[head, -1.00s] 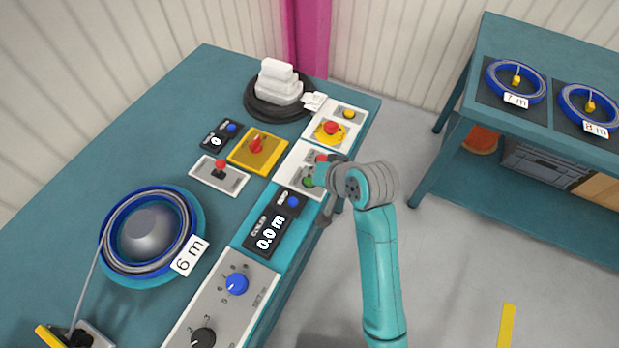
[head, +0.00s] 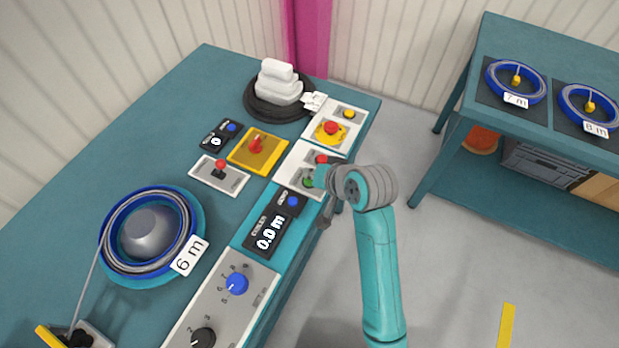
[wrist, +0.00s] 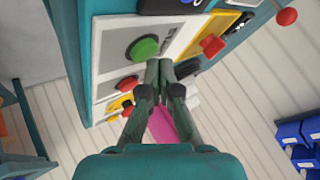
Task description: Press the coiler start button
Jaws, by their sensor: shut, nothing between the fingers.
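The green button (head: 308,181) sits on a white panel (head: 292,168) at the table's right edge, with a red button (head: 321,159) beside it. In the wrist view the green button (wrist: 143,47) is round, in a dark ring, and fully visible. My gripper (wrist: 158,68) is shut and empty. In the head view my gripper (head: 323,222) is partly hidden by my wrist, at the table's right edge.
A yellow panel with a red switch (head: 257,145) and another red-button panel (head: 331,128) are close by. A coil marked 6 m (head: 112,262) lies on the left. A side table (head: 487,130) holds two more coils. Open floor lies between the tables.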

